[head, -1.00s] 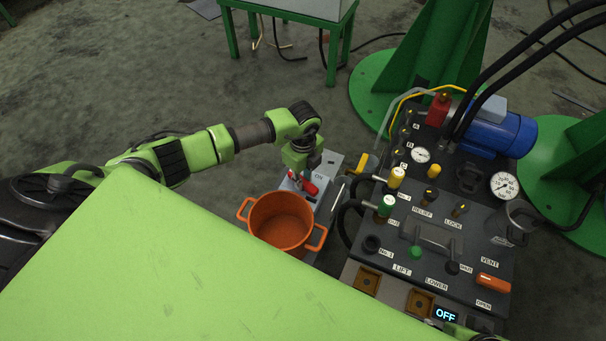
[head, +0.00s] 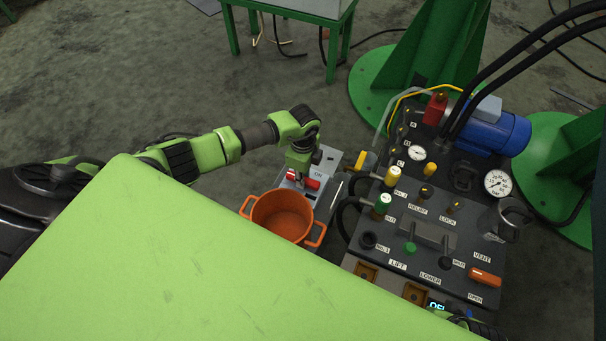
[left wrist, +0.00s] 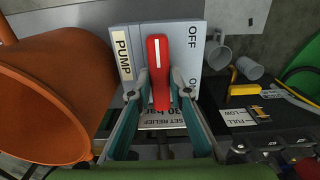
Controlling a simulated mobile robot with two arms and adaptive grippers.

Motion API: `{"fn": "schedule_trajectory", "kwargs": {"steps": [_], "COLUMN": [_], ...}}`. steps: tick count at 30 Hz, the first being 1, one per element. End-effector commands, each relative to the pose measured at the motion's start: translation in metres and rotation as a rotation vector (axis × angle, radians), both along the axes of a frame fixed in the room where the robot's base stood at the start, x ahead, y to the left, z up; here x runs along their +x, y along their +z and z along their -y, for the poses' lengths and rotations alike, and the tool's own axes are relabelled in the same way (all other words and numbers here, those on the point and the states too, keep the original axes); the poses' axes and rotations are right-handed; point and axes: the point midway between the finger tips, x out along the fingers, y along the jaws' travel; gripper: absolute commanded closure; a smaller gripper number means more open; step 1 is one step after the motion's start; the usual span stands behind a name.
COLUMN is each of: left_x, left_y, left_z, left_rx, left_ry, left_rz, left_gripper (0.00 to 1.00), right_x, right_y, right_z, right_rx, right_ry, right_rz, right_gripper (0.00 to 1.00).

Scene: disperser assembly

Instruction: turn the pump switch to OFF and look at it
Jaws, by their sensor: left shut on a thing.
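The pump switch is a red handle (left wrist: 160,72) with a white line, on a light grey box (left wrist: 133,76) marked PUMP. In the left wrist view the handle stands upright, its line running up the picture. The OFF label (left wrist: 192,38) is at the upper right of the box; the ON label (left wrist: 193,83) is lower right, partly hidden by a finger. My left gripper (left wrist: 161,88) is shut on the handle, one finger on each side. In the head view my left gripper (head: 298,178) is over the red handle (head: 311,181).
An orange pot (head: 282,217) stands close beside the switch box, and also shows in the left wrist view (left wrist: 50,95). The control panel (head: 425,235) with valves and gauges is at the right.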

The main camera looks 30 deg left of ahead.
Motion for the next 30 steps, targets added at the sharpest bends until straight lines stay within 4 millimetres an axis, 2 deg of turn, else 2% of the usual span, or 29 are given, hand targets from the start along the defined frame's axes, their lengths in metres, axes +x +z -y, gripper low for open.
{"fn": "schedule_trajectory", "kwargs": {"steps": [9,10,12,23,26,30], "left_x": [0.001,0.001,0.001,0.001,0.001,0.002], "left_y": [0.001,0.001,0.001,0.002,0.010,0.032], "left_z": [-0.001,-0.001,-0.001,0.000,0.000,-0.001], "left_rx": [0.001,0.001,0.000,0.000,0.000,-0.001], "left_ry": [0.007,0.007,0.006,0.004,0.004,0.002], "left_rz": [0.002,0.002,0.002,0.001,0.001,0.005], "left_gripper": [1.00,0.77,0.65,0.65,0.65,0.65], "right_x": [0.000,0.000,0.000,0.000,0.000,0.000], "right_y": [0.000,0.000,0.000,0.001,0.001,0.000], "right_z": [0.000,0.000,0.000,-0.001,-0.001,0.000], "right_rx": [0.000,0.000,0.000,0.001,0.001,0.001], "right_ry": [0.000,0.000,0.000,0.001,0.001,0.001], "right_rz": [0.000,0.000,0.000,0.003,0.002,0.001], "right_gripper": [0.60,0.60,0.60,0.60,0.60,0.60]}}
